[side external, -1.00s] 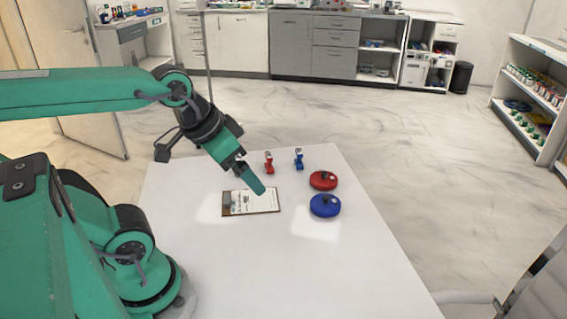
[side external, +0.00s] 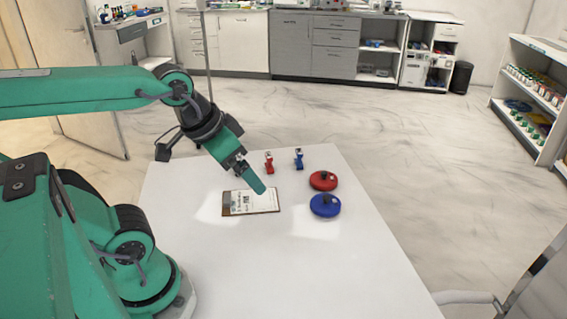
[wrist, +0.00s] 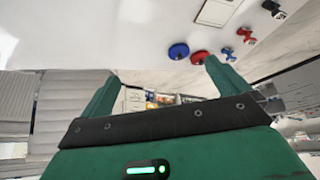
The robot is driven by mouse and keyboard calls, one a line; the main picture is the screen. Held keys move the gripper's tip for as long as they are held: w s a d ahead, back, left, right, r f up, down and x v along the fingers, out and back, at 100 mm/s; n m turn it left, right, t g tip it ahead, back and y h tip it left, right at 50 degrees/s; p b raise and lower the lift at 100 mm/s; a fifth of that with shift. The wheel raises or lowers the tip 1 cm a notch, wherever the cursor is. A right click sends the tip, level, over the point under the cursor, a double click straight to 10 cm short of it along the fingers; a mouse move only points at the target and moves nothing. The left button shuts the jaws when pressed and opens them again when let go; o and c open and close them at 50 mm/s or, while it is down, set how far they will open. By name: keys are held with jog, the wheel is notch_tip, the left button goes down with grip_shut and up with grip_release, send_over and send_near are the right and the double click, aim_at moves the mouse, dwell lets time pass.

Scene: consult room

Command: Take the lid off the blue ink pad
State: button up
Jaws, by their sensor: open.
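The blue ink pad (side external: 325,206) is a round blue disc with a small dark knob on its lid, lying on the white table. Its lid is on. It also shows in the wrist view (wrist: 178,51), near the top middle beyond my fingers. The red ink pad (side external: 323,181) lies just behind it and shows in the wrist view (wrist: 199,57) to the right of the blue one. My gripper (side external: 258,186) is above the clipboard, left of the ink pads. In the wrist view its two fingers (wrist: 160,75) are apart with nothing held between them.
A clipboard with paper (side external: 262,201) lies under my gripper. A red stamp (side external: 269,162) and a blue stamp (side external: 298,159) stand at the table's back. The front of the white table (side external: 290,275) is clear. A chair (side external: 535,285) is at the right.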

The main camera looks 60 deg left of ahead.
jog(key=g, duration=0.6)
send_over(325, 197)
jog(key=shift+m, duration=0.4)
notch_tip(325, 197, down, 16)
jog(key=shift+r, duration=0.25)
jog(key=shift+w+f, duration=0.15)
jog(key=shift+f, duration=1.5)
jog(key=shift+f, duration=0.1)
jog(key=shift+f, duration=2.5)
